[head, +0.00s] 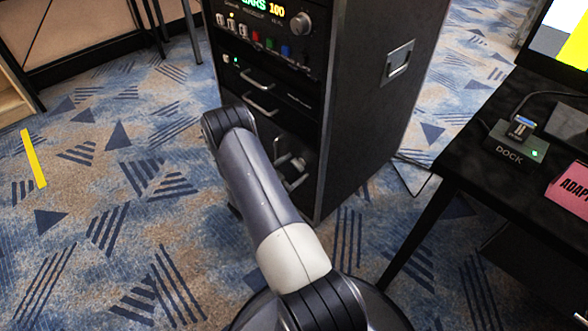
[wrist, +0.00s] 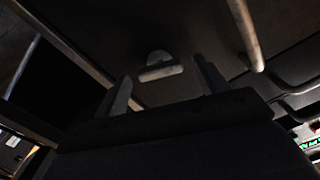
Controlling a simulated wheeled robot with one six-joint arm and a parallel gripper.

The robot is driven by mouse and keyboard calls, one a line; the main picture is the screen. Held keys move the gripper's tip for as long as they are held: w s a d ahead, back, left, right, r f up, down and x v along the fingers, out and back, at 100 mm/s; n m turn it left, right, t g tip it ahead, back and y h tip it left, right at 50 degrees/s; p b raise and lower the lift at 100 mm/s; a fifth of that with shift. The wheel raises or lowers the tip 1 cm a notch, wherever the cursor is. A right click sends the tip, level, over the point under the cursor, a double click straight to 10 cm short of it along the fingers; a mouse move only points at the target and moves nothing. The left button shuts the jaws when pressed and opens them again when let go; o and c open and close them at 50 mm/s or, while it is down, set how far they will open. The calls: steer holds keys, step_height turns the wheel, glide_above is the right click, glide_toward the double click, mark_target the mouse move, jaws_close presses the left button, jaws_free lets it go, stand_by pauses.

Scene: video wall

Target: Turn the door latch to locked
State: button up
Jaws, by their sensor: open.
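The door latch (wrist: 160,72) is a pale metal turn-piece on a round base, set on a dark panel in the wrist view. Its bar lies nearly crosswise in the picture, slightly tilted. My gripper (wrist: 164,84) is open, with one finger to the left of the latch and one to the right. The fingers look apart from it; the remaining depth is hard to judge. In the head view my arm reaches to the lower front of the black rack (head: 370,110), and the latch cannot be made out there.
Metal handles (head: 258,80) stick out from the rack's front above the lower panel; a pale bar (wrist: 246,35) is close by in the wrist view. A black table (head: 470,150) with a dock (head: 515,148) stands at right. Carpet at left is open, with a yellow strip (head: 34,158).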

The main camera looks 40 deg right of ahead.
steer(key=shift+d, duration=0.3)
steer(key=shift+c, duration=0.4)
